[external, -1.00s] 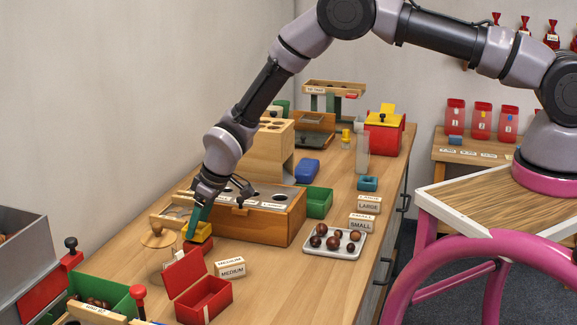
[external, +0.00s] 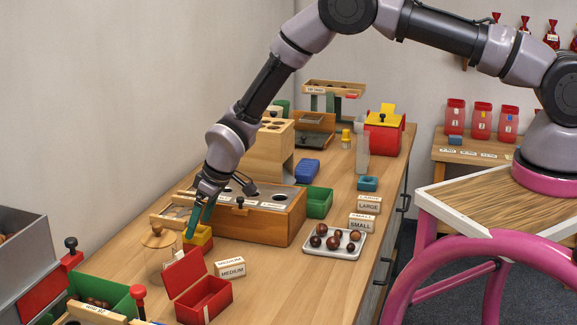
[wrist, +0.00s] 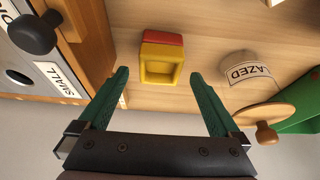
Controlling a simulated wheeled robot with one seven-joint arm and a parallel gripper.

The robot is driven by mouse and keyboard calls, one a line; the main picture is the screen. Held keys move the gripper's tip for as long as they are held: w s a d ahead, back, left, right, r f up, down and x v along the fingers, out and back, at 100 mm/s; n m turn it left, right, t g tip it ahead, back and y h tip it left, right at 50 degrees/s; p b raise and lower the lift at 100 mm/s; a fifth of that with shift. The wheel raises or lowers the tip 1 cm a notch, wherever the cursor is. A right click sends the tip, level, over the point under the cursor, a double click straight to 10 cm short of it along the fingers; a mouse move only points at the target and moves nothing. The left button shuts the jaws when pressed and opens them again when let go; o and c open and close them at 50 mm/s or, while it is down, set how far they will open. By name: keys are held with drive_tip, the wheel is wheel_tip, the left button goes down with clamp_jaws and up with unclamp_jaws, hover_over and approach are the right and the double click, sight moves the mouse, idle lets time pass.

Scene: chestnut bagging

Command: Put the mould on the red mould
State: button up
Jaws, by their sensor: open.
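The yellow mould (wrist: 160,68) is a small block with a square hollow, in the upper middle of the wrist view. It appears to sit on the red mould (wrist: 163,38), of which a red strip shows past its edge. In the external view the yellow mould (external: 201,240) stands between the glass jar and the wooden drawer box, partly behind my fingers. My gripper (wrist: 159,73) is open and empty. Its two green fingers are spread to either side of the yellow mould, apart from it in the wrist view.
The glass jar with a wooden lid (external: 158,238) stands close on the left. The wooden drawer box (external: 275,222) is close on the right. An open red box (external: 204,298) and a MEDIUM sign (external: 231,268) stand in front.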

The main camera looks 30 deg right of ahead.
drive_tip(key=v, duration=1)
drive_tip(key=shift+r, duration=0.25)
drive_tip(key=shift+d, duration=0.15)
drive_tip(key=w+d+r+m+t, duration=0.1)
drive_tip(key=w+d+r+m, duration=0.1)
drive_tip(key=d+r, duration=0.8)
drive_tip(key=w+d+r+m, duration=0.2)
drive_tip(key=d+r, duration=0.5)
drive_tip(key=r, duration=0.7)
drive_tip(key=s+d+r+m+t, duration=0.1)
drive_tip(key=s+d+r+m, duration=0.1)
drive_tip(key=s+d+r, duration=0.4)
drive_tip(key=s+d+r+m, duration=0.2)
drive_tip(key=d+r, duration=0.6)
drive_tip(key=d, duration=0.2)
drive_tip(key=s+d+r+m+t, duration=0.1)
drive_tip(key=s+d+r+m, duration=0.1)
drive_tip(key=s+d, duration=0.5)
drive_tip(key=s+d+r+m+t+h, duration=0.1)
drive_tip(key=s+d, duration=0.6)
drive_tip(key=s, duration=0.8)
drive_tip(key=shift+r+m, duration=0.8)
drive_tip(key=shift+m, duration=0.3)
